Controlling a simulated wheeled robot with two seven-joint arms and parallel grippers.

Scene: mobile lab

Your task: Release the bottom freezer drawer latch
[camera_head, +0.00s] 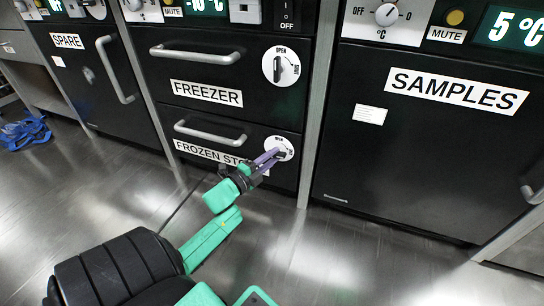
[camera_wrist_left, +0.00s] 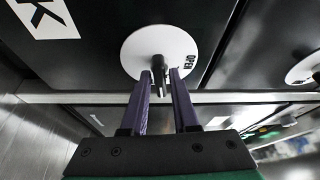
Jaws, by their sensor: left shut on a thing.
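The bottom freezer drawer (camera_head: 190,133) is black, with a bar handle (camera_head: 210,131) and a label reading FROZEN STO, partly hidden by my arm. Its round white latch plate (camera_head: 285,143) is at the drawer's right side. My left gripper (camera_head: 276,154) reaches it with purple fingers. In the left wrist view the white plate (camera_wrist_left: 140,45) carries a dark latch knob (camera_wrist_left: 158,68) and the word OPEN. My left gripper (camera_wrist_left: 164,78) has its two fingers on either side of the knob's end, shut on it. My right gripper is not in view.
The upper FREEZER drawer (camera_head: 213,70) has its own round latch (camera_head: 281,66). The SAMPLES door (camera_head: 420,150) is at right and the SPARE door (camera_head: 88,75) at left. A blue item (camera_head: 26,132) lies on the floor at far left. The grey floor in front is clear.

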